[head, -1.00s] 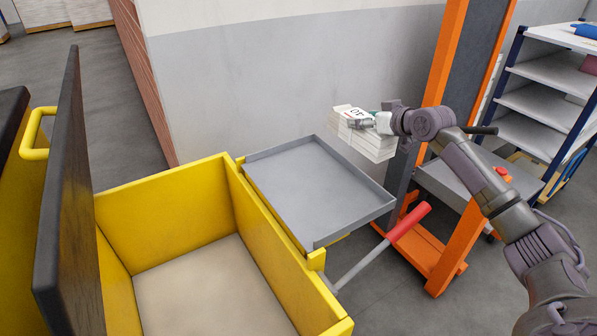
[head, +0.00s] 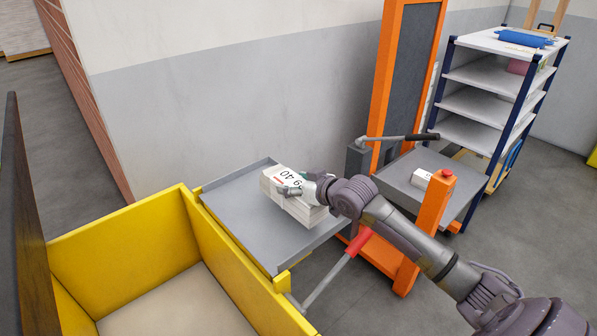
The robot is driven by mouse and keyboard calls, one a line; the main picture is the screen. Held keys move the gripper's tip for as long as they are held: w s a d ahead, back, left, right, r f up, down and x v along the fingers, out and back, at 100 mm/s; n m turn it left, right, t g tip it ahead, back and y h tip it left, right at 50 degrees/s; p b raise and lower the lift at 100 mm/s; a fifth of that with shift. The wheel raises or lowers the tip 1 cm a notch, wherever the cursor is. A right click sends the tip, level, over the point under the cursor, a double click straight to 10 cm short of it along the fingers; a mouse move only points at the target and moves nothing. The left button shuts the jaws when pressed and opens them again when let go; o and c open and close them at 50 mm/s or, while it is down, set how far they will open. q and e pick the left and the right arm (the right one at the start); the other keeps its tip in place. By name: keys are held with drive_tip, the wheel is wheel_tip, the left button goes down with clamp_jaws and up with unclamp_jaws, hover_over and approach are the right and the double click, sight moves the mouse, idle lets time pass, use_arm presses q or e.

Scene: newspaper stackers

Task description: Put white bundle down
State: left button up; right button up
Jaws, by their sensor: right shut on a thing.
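The white bundle (head: 290,200) is a thick stack of paper with a printed label on top. It is over the right part of the grey tray (head: 237,222), which is fixed beside the yellow bin. My right gripper (head: 293,189) is shut on the bundle at its upper right side. I cannot tell whether the bundle's underside touches the tray. My left gripper is not in view.
The open yellow bin (head: 120,240) stands at lower left. A lever with a red grip (head: 358,242) sticks up in front of the tray. A shelf rack (head: 480,103) stands behind. The tray's left part is clear.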

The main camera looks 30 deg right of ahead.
sight(310, 215)
drive_tip(key=shift+w+f, duration=0.1)
drive_tip(key=shift+f, duration=1.65)
drive_tip(key=o, duration=1.8)
drive_tip(key=shift+f, duration=0.15)
drive_tip(key=shift+s, duration=0.25)
drive_tip(key=v, duration=1.1)
drive_tip(key=shift+s+r, duration=0.2)
drive_tip(key=shift+s, duration=0.15)
